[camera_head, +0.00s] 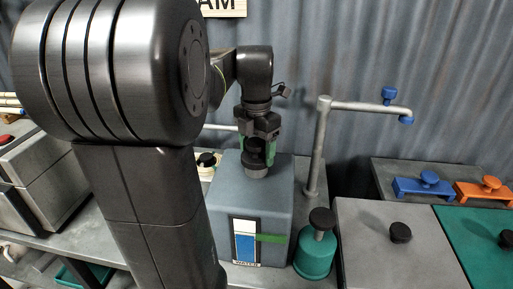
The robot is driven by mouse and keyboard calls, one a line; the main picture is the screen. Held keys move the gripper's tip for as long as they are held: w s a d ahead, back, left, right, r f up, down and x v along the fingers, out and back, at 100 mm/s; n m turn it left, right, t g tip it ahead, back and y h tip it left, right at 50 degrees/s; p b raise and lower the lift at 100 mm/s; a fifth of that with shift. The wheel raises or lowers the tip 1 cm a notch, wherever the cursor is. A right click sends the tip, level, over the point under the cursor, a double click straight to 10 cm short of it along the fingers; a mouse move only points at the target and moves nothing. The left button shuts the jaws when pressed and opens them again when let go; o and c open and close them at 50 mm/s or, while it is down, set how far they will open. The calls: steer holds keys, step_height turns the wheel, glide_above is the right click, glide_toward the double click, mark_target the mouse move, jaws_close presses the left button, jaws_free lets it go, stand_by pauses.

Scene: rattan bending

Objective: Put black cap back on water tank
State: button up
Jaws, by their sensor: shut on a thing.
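The water tank (225,203) is a blue-grey box with a level gauge and a WATER label on its front, standing on the bench at the middle of the camera_head view. A short grey neck (257,171) rises from its top. My gripper (257,152) points down over this neck, its green-sided fingers shut on the black cap (257,158). The cap is at the neck, mostly hidden between the fingers. I cannot tell whether it touches the neck or is seated on it.
A grey pipe with a blue tap (388,95) stands right of the tank. A teal canister (316,255) with a black knob sits close at its right. Grey (355,225) and green (475,225) lids with black knobs lie further right. My arm hides the left middle.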

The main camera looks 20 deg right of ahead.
steer(key=shift+f+b, duration=0.4)
steer(key=shift+f, duration=0.35)
stand_by(0.8)
steer(key=o, duration=1.3)
steer(key=shift+r, duration=0.15)
steer(key=shift+r+p, duration=3.7)
steer(key=shift+r, duration=0.15)
